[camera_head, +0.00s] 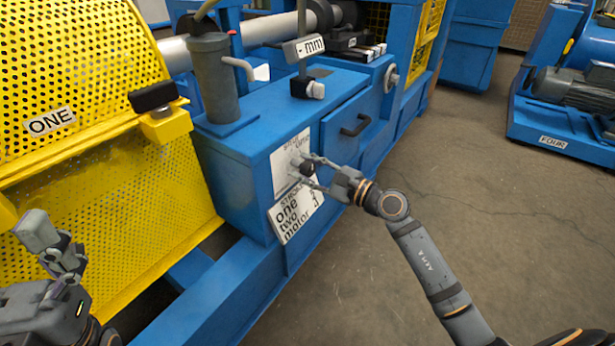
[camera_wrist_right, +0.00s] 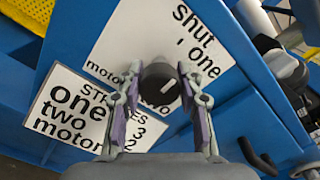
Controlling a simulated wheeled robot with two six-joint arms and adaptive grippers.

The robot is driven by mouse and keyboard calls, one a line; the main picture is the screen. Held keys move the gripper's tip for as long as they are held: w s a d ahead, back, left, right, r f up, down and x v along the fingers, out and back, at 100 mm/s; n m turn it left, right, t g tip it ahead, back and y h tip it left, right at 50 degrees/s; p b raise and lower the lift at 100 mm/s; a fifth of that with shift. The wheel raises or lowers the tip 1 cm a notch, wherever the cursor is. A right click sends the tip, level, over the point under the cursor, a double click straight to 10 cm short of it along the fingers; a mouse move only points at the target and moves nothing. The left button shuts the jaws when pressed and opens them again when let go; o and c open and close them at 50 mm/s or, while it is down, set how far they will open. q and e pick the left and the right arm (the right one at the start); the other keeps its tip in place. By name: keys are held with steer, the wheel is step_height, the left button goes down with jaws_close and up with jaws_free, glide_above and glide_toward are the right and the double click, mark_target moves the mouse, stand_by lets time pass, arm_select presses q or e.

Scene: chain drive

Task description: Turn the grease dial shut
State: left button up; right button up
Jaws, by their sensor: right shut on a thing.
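The grease dial is a round black knob (camera_wrist_right: 159,84) with a white pointer mark, on a white label plate (camera_wrist_right: 124,36) reading "shut", "one" and more, partly hidden. In the head view the dial (camera_head: 307,168) sits on the front of the blue cabinet. My right gripper (camera_head: 310,172) is at the dial with a finger on either side, shut on it.
A second white card (camera_head: 296,211) reading "one two motor" is below the dial plate. A drawer with a black handle (camera_head: 355,126) is to the right. A yellow perforated guard (camera_head: 100,190) marked "ONE" fills the left.

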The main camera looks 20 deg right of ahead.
mark_target(308, 162)
steer(key=shift+n+b, duration=0.5)
steer(key=shift+n, duration=0.1)
steer(key=o, duration=1.2)
steer(key=shift+d, duration=0.1)
steer(key=shift+c, duration=0.2)
step_height(308, 162, up, 10)
